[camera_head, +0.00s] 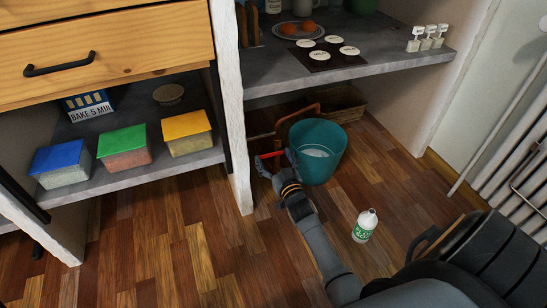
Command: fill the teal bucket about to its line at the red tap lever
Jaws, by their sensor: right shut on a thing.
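The teal bucket (322,172) stands upright on the floor under the grey counter. The red tap lever (268,155) is just left of the bucket. My right gripper (276,163) is shut on the lever, beside the bucket's left wall. The arm partly hides the tap area, and the spout and any stream cannot be made out. My left gripper is not in view.
A white bottle with a green label (364,226) stands on the floor right of my right arm. A wicker basket (345,104) is behind the bucket. A white post (236,120) stands left. Lidded boxes (123,147) sit on the low shelf. A radiator (520,170) is at right.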

